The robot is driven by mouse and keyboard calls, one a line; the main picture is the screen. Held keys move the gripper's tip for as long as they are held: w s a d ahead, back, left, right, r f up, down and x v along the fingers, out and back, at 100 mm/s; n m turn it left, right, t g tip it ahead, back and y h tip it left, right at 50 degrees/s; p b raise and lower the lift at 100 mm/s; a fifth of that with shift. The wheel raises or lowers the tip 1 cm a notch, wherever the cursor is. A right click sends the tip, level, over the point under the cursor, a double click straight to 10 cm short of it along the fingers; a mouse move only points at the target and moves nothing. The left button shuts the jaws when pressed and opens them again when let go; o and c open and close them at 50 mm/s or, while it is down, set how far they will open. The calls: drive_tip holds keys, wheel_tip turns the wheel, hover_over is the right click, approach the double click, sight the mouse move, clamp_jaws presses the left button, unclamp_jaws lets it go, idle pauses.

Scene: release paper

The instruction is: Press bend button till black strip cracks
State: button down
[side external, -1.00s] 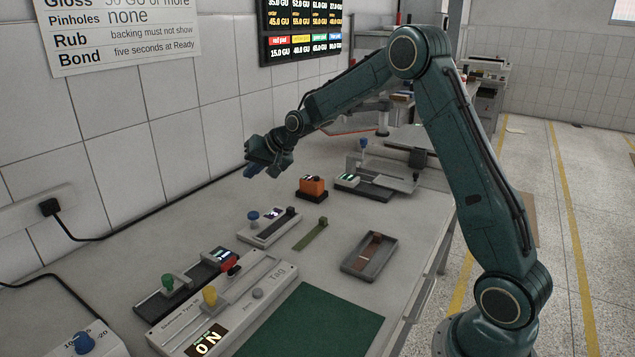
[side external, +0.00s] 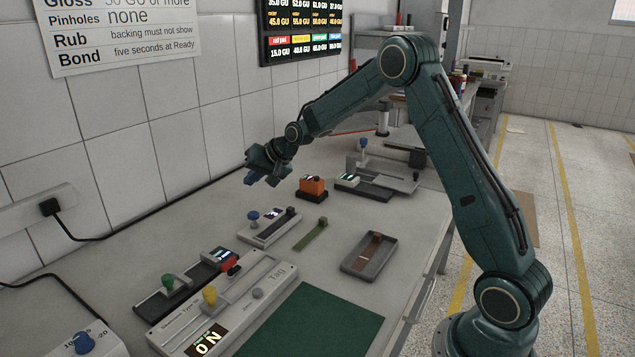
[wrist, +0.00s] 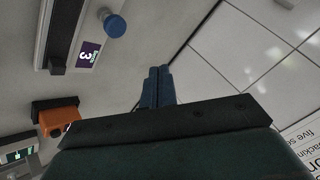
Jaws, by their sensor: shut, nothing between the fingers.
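A grey tester (side external: 268,231) with a blue knob button (side external: 253,217), a small display and a dark strip along its top (side external: 279,222) stands mid-bench. I cannot read a bend label or see a crack. In the wrist view the blue button (wrist: 115,26) is at the top, beside the tester's purple display (wrist: 88,53), which reads 3. My gripper (side external: 250,179) is shut and empty, above the bench and behind the tester, apart from the button. Its closed blue fingers (wrist: 160,71) show in the wrist view.
An orange block device (side external: 312,187) stands to the right of my gripper. A green strip (side external: 310,234) and a grey tray (side external: 369,255) lie nearer. A tag tester (side external: 245,297) is in front. The tiled wall (side external: 160,150) runs close on the left.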

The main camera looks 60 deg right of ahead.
sight(251, 213)
drive_tip(key=shift+f, duration=3.6)
drive_tip(key=shift+f, duration=1.4)
idle(1.1)
drive_tip(key=shift+r, duration=1.4)
drive_tip(key=shift+r, duration=0.1)
drive_tip(key=shift+r, duration=2.45)
